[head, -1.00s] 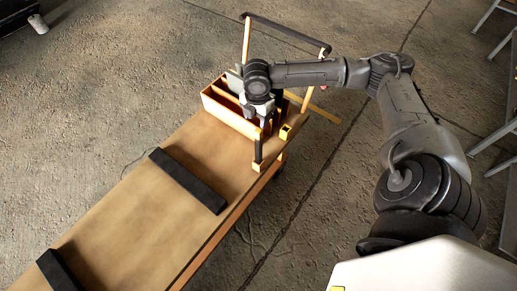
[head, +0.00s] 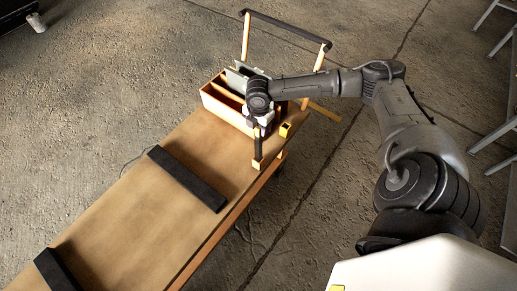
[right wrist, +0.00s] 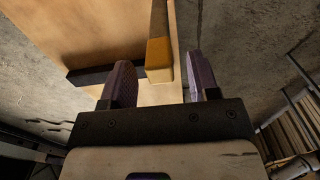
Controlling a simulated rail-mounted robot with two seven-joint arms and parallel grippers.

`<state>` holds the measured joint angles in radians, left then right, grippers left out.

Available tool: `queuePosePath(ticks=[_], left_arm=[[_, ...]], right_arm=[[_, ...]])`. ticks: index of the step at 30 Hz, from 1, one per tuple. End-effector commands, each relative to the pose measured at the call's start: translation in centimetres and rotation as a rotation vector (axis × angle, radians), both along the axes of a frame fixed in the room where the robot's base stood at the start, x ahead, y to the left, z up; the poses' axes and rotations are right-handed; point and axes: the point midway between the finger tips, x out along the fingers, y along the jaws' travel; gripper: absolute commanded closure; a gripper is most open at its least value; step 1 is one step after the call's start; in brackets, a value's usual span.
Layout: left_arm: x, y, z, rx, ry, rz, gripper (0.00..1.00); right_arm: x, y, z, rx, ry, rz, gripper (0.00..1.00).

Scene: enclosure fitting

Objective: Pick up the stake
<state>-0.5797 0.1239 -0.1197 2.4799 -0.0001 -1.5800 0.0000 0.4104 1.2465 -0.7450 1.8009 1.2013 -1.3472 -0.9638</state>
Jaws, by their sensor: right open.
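What looks like the stake (head: 257,148) is a slim dark post with a yellow end, at the near right edge of the wooden deck. My right gripper (head: 264,129) is above the deck beside the box, pointing down, close to the post's upper part. In the right wrist view, the open right gripper (right wrist: 163,82) has a yellow-ended block (right wrist: 159,60) in line with the gap between its fingers, nearer the left finger. I cannot tell whether this block is the stake's end, or whether a finger touches it. My left gripper is not in view.
The wooden deck (head: 140,215) carries two black crossbars, one of them nearer the box (head: 188,179). An open wooden box (head: 222,108) stands at its far end before an upright handle frame (head: 285,28). A yellow square pocket (head: 285,129) sits on the right edge.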

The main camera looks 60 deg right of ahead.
Motion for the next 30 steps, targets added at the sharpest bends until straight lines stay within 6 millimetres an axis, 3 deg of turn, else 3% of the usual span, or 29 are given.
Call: queuePosePath(ticks=[9, 17, 30], left_arm=[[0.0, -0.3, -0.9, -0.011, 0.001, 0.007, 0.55], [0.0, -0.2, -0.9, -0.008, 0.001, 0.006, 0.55], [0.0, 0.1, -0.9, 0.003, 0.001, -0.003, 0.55]], right_arm=[[-0.1, 0.0, -4.1, 0.0, 0.002, 0.002, 0.45], [-0.1, -0.1, -4.2, -0.001, 0.0, 0.001, 0.46], [-0.1, -0.1, -4.2, -0.001, 0.0, 0.001, 0.88]])
